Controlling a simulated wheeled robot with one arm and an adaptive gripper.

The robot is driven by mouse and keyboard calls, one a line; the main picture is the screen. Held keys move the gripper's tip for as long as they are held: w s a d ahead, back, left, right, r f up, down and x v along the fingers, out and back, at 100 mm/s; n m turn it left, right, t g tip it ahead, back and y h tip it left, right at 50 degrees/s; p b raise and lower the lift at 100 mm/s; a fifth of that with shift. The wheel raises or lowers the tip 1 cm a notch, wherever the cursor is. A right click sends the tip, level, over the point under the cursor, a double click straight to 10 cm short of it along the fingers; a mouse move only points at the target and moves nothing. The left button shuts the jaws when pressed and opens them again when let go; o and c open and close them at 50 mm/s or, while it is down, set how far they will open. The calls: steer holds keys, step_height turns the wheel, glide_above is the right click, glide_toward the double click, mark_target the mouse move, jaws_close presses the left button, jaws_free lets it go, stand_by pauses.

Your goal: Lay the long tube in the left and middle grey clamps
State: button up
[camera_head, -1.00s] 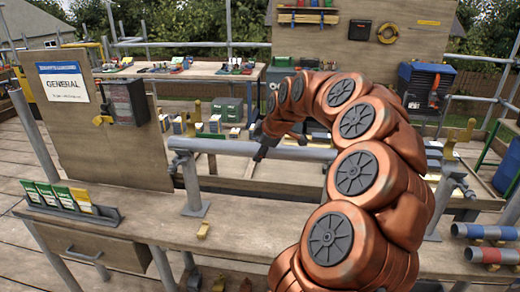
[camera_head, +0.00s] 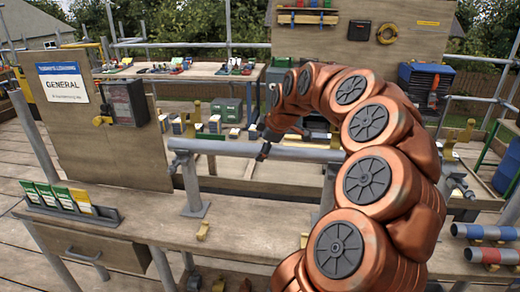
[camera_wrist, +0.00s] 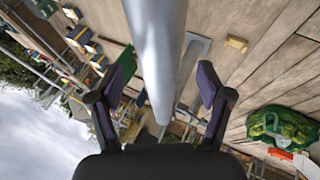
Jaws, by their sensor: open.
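The long grey tube (camera_head: 222,147) lies level above the bench. Its left end is at the left grey clamp (camera_head: 192,185) and appears to rest in it. Its right part passes behind my arm towards the middle grey clamp (camera_head: 327,188), whose post is mostly hidden by the arm, so I cannot tell how the tube sits there. My gripper (camera_head: 262,152) is at the tube between these two clamps. In the wrist view my open gripper (camera_wrist: 166,68) has a finger on each side of the tube (camera_wrist: 157,50), with gaps visible.
A third grey clamp (camera_head: 455,178) stands to the right. A card rack (camera_head: 70,203) and an upright board (camera_head: 95,150) are on the left. The front bench top (camera_head: 150,228) is mostly clear.

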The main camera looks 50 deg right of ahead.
steer(key=v, duration=0.9)
steer(key=shift+r, duration=0.15)
steer(key=s+a+f+m+g+y+p, duration=0.1)
steer(key=a+f+g, duration=0.1)
steer(key=a, duration=1)
steer(key=s+a+f+g+y, duration=0.1)
steer(key=a+f, duration=0.1)
steer(key=a, duration=1)
steer(key=s+a+f+m+g, duration=0.2)
steer(key=s+a+f, duration=0.2)
steer(key=s, duration=0.3)
steer(key=s+a+f+m+g+p, duration=0.1)
steer(key=s+a+f+m, duration=0.1)
steer(key=s, duration=0.4)
steer(key=s+a+f+m+g+p, duration=0.1)
steer(key=s+a+f+m+g, duration=0.1)
steer(key=s+a+f, duration=0.3)
steer(key=s+a+m, duration=0.1)
steer(key=s, duration=0.1)
steer(key=shift+s+f+g, duration=0.3)
steer(key=shift+s+f, duration=0.05)
